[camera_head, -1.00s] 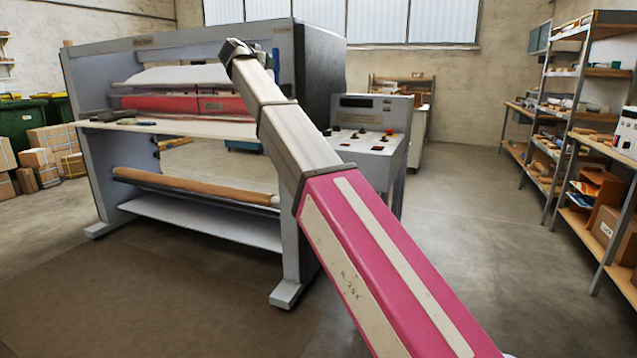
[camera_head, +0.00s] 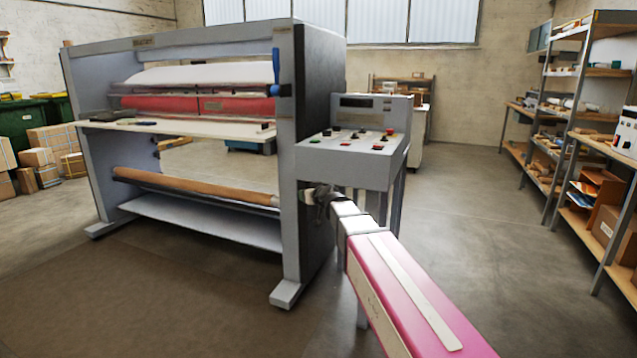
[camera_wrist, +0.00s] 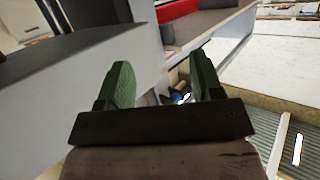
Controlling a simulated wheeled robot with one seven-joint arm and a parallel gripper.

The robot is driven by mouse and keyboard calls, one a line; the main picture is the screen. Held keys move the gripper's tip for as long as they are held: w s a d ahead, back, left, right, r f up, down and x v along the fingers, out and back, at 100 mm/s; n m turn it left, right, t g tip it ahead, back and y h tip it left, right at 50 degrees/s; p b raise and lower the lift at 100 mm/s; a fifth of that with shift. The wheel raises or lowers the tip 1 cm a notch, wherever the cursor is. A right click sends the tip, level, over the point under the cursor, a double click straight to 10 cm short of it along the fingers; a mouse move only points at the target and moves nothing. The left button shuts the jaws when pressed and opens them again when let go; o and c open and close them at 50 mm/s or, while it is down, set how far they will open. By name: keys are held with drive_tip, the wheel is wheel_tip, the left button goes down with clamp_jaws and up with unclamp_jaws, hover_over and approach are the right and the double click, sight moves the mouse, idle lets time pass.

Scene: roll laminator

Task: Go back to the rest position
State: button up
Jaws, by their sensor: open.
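My gripper (camera_wrist: 165,85) is open in the wrist view, its two green-padded fingers apart with nothing held between them. In the head view my pink and white arm reaches forward from the lower right. Its dark end (camera_head: 322,198) is low, in front of the right side of the laminator (camera_head: 318,130) and below the control console (camera_head: 345,165). I cannot tell from the head view whether it touches the frame.
A blue-handled lever (camera_head: 275,75) is on the laminator's right upright. A brown roll (camera_head: 190,187) spans its lower part. Shelves (camera_head: 590,140) with boxes line the right wall. Cartons (camera_head: 55,140) stand at the left. The floor between console and shelves is clear.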

drive_tip(key=s+d+f+m+g+h, duration=0.1)
drive_tip(key=s+d+f+g, duration=0.2)
drive_tip(key=s+d+f, duration=0.45)
drive_tip(key=s+d+f+g+h, duration=0.25)
drive_tip(key=s+f, duration=0.25)
drive_tip(key=f, duration=0.5)
drive_tip(key=s+d+f+m+g+h, duration=0.1)
drive_tip(key=s+d+f+m+g, duration=0.1)
drive_tip(key=s+d+f, duration=0.3)
drive_tip(key=s+d+f+m+g+h, duration=0.2)
drive_tip(key=s+d+f+g, duration=0.3)
drive_tip(key=s, duration=0.8)
drive_tip(key=shift+d+f, duration=0.6)
drive_tip(key=shift+d, duration=0.6)
drive_tip(key=shift+g+h, duration=0.25)
